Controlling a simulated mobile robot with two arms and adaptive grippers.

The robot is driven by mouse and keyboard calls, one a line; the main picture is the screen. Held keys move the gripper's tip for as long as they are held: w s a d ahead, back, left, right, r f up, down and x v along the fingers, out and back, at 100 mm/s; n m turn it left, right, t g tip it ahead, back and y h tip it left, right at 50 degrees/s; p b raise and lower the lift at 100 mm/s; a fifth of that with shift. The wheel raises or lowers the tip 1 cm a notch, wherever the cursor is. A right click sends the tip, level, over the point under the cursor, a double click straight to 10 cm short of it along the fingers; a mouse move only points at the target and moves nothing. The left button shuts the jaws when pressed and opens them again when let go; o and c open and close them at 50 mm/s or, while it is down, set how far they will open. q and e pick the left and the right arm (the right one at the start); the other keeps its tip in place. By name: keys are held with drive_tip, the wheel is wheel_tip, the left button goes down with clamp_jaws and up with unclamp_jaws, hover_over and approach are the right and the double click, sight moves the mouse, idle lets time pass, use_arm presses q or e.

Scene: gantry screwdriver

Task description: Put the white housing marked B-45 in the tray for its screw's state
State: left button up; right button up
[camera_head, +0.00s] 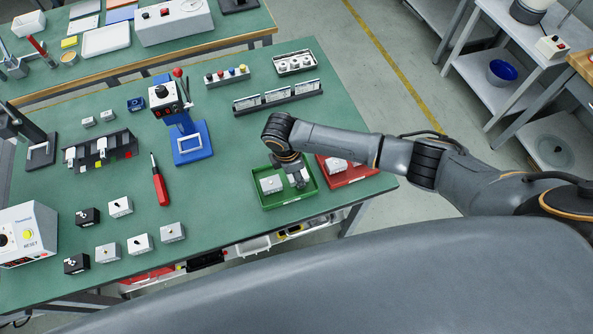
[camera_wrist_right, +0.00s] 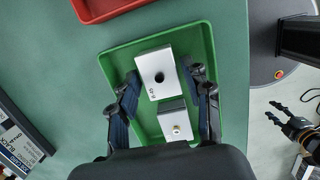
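A white housing (camera_wrist_right: 160,74) with a dark round hole on top lies in the green tray (camera_wrist_right: 112,66); its small label seems to read B-45. My right gripper (camera_wrist_right: 163,80) is open, with one finger on each side of this housing and narrow gaps visible. In the head view my right gripper (camera_head: 297,180) is low over the right part of the green tray (camera_head: 268,203) and partly hides that housing. A second white housing (camera_wrist_right: 175,124) with a brass screw lies beside it; it also shows in the head view (camera_head: 270,184). My left gripper (camera_wrist_right: 290,122) looks open and empty, away from the table.
A red tray (camera_head: 352,178) holding a housing stands just right of the green one. Several white and black housings (camera_head: 140,244) stand at the front left.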

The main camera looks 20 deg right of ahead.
sight(290, 177)
drive_tip(key=shift+o, duration=0.4)
wheel_tip(290, 177, up, 12)
drive_tip(key=a, duration=0.2)
drive_tip(key=s+a+f+m+t+y, duration=0.1)
drive_tip(key=s+a+m+y, duration=0.45)
drive_tip(key=s, duration=0.45)
drive_tip(key=s+d+m+t+h, duration=0.1)
drive_tip(key=s+d+m+h, duration=0.1)
drive_tip(key=s+d+m, duration=0.5)
drive_tip(key=s+d+m+t+h, duration=0.15)
drive_tip(key=d+m, duration=0.25)
drive_tip(key=d, duration=0.5)
wheel_tip(290, 177, down, 26)
drive_tip(key=s+g, duration=0.2)
drive_tip(key=s+d+f+b, duration=0.1)
drive_tip(key=s+d+f, duration=0.1)
drive_tip(key=s+f, duration=1.5)
drive_tip(key=shift+g, duration=0.35)
